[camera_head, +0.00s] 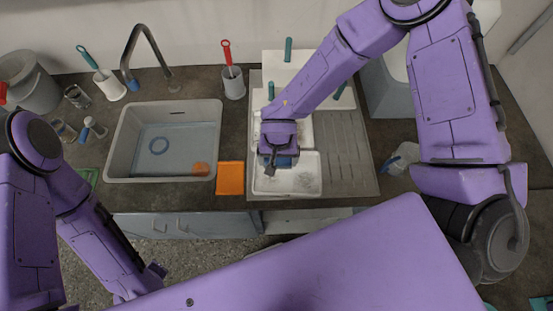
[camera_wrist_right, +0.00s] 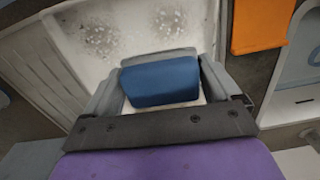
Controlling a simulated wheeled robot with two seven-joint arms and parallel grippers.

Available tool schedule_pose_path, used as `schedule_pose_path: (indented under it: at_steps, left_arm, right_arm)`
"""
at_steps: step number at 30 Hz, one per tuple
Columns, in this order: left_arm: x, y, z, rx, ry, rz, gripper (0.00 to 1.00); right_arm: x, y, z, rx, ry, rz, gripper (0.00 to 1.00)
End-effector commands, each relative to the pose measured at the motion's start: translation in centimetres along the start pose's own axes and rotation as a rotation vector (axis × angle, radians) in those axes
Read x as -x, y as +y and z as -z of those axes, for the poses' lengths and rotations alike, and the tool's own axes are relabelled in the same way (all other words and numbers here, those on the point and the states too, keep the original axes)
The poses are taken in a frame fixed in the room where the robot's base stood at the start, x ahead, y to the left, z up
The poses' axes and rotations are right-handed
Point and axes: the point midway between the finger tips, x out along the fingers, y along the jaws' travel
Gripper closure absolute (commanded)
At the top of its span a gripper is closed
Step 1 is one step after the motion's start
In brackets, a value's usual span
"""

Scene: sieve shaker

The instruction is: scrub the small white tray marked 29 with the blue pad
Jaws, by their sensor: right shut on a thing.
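A small white tray (camera_head: 308,184) lies on the counter's drainboard, with grey speckled dirt on its floor. I cannot read a number on it. My right gripper (camera_head: 279,160) is over the tray's back left part and shut on the blue pad (camera_head: 284,161). In the right wrist view the blue pad (camera_wrist_right: 160,80) sits between the two grey fingers, over the white tray (camera_wrist_right: 130,30) with dark specks beyond it. I cannot tell whether the pad touches the tray floor. My left gripper (camera_head: 153,275) is low, in front of the counter, away from the tray; its jaws are unclear.
An orange cloth (camera_head: 231,178) lies just left of the tray. A grey sink (camera_head: 118,150) with water and an orange item is further left. Another white tray (camera_head: 300,128) lies behind, partly hidden by my arm. The ribbed drainboard (camera_head: 350,155) to the right is clear.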

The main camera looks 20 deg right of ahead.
Motion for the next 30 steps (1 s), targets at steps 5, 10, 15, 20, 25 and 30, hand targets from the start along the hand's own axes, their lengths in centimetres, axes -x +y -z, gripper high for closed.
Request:
schedule_pose_path:
  at_steps: [5,10,15,20,25,30]
  left_arm:
    - [0.9,-0.1,0.4,0.0,0.0,0.0,0.48]
    - [1.0,-0.1,0.4,0.0,0.0,0.0,0.48]
    - [1.0,-0.1,0.4,0.0,0.0,0.0,0.48]
    - [1.0,-0.1,0.4,0.0,0.0,0.0,0.48]
    - [-1.4,0.1,-0.6,0.0,0.0,0.0,0.48]
    - [-8.1,0.7,-3.4,0.0,0.0,0.0,0.48]
  right_arm:
    - [1.6,0.3,0.1,-0.008,0.001,0.002,0.35]
    - [2.8,0.6,0.1,-0.015,0.001,0.002,0.35]
    - [3.1,0.6,0.0,-0.015,0.0,0.001,0.35]
    - [3.1,0.6,0.0,-0.015,0.0,0.001,0.35]
    - [1.9,0.5,1.9,0.017,0.002,0.005,0.35]
    - [1.2,0.9,7.2,0.166,0.006,0.01,0.35]
